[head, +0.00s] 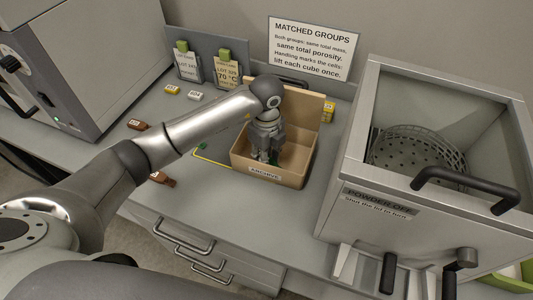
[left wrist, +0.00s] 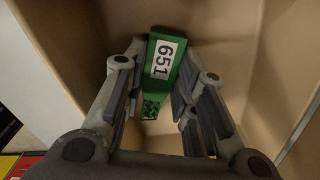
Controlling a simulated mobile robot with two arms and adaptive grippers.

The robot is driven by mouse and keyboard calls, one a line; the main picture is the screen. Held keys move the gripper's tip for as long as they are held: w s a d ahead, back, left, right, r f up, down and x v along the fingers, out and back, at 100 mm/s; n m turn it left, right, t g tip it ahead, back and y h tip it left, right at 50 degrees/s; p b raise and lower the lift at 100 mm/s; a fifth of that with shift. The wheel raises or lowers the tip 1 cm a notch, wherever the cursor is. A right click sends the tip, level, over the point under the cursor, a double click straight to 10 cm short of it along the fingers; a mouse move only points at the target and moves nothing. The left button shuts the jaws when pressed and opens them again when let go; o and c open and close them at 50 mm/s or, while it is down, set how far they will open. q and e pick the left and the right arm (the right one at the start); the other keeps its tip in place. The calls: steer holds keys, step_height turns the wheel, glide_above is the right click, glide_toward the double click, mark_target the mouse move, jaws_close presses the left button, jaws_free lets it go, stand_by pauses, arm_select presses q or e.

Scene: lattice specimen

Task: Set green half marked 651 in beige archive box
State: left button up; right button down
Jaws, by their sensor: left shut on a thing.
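The beige archive box (head: 293,182) stands open on the bench in the head view, with an ARCHIVE label on its front. Its inner walls (left wrist: 240,45) fill most of the left wrist view. My left gripper (head: 268,152) reaches down inside the box. It is shut on the green half (left wrist: 150,88), whose white label reads 651. In the head view the gripper mostly hides the half. I cannot tell whether the half touches the box floor. My right gripper is not in view.
A powder cabinet (head: 357,207) with a black handle stands right of the box. A grey instrument (head: 75,60) is at the left. Small yellow, white and brown tags lie on the bench left of the box. A printed sign (head: 312,45) stands behind.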

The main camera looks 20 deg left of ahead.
arm_select(q)
steer(key=shift+f, duration=0.1)
steer(key=shift+f, duration=0.1)
steer(key=o, duration=0.5)
